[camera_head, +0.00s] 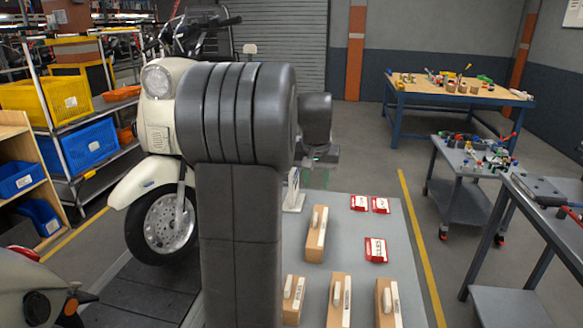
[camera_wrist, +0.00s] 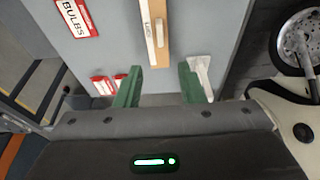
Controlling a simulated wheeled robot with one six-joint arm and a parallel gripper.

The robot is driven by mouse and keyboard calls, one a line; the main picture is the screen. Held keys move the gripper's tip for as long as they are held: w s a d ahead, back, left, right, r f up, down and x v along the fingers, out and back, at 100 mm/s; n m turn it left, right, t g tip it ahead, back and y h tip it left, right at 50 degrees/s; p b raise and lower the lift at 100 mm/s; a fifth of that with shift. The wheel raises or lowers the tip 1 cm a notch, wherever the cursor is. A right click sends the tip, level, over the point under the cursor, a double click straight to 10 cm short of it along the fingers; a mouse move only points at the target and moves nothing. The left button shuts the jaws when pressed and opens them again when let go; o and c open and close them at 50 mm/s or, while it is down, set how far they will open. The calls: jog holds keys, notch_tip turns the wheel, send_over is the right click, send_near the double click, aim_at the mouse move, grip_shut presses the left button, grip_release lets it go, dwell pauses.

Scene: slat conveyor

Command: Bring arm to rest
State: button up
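My gripper (camera_wrist: 159,80) shows two green fingers in the wrist view, set well apart with nothing between them. It is above the edge of the grey table (camera_wrist: 110,45), near the end of a cardboard box with a white handle (camera_wrist: 156,35). In the head view my gripper (camera_head: 318,176) is small and partly hidden behind my dark arm. It hangs past the far edge of the grey table (camera_head: 346,258).
Several boxes with white handles, such as this near one (camera_head: 388,304), stand on the table with red-and-white labels (camera_head: 375,250). A cream scooter (camera_head: 160,185) is left of my arm. Grey floor (camera_head: 365,150) is clear beyond.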

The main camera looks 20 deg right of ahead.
aim_at(316, 217)
jog(key=p+x, duration=0.1)
jog(key=x, duration=1.2)
jog(key=shift+f, duration=0.3)
jog(key=shift+w+r, duration=0.1)
jog(key=shift+r, duration=0.25)
jog(key=b+v, duration=0.1)
jog(key=v, duration=1.2)
jog(key=p+x, duration=0.1)
jog(key=x, duration=1.2)
jog(key=shift+r+p, duration=0.15)
jog(key=shift+p, duration=0.3)
notch_tip(316, 217, up, 17)
jog(key=p, duration=0.9)
jog(key=shift+f, duration=0.25)
